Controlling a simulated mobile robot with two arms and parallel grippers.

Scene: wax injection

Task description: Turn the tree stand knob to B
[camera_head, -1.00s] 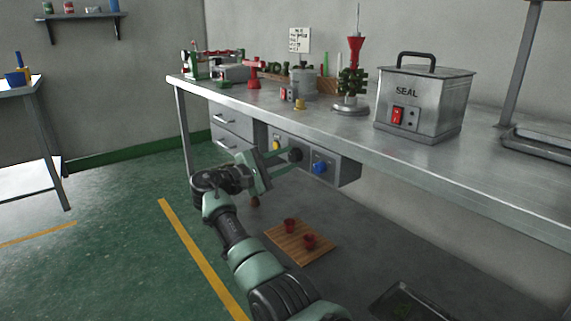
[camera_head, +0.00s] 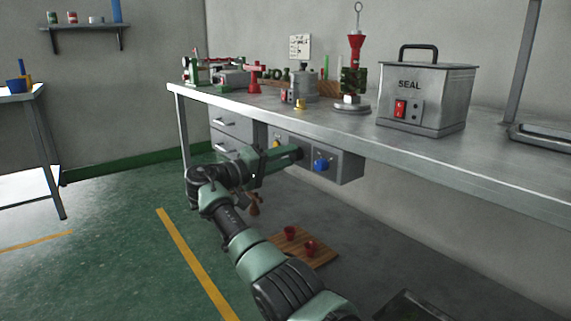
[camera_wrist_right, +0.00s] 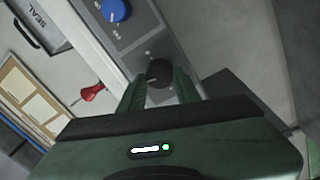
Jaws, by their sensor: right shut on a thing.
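My right gripper (camera_head: 292,153) is shut on the black knob of the control panel under the workbench. In the right wrist view the black knob (camera_wrist_right: 160,73) sits between the two green fingers, with small marks around it too small to read. In the head view the gripper mostly hides this knob. A blue knob (camera_head: 321,165) is to its right and a yellow knob (camera_head: 277,144) to its left. The tree stand (camera_head: 352,104) stands upright on the bench, carrying a green tree (camera_head: 352,83) under a red cone (camera_head: 355,46) with a ring on top. My left gripper is out of view.
The workbench (camera_head: 420,160) overhangs the panel. A SEAL box (camera_head: 425,98) stands right of the tree stand. Drawers (camera_head: 231,128) are left of the panel. A wooden board (camera_head: 318,260) with red cups lies below. The green floor at left is clear.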

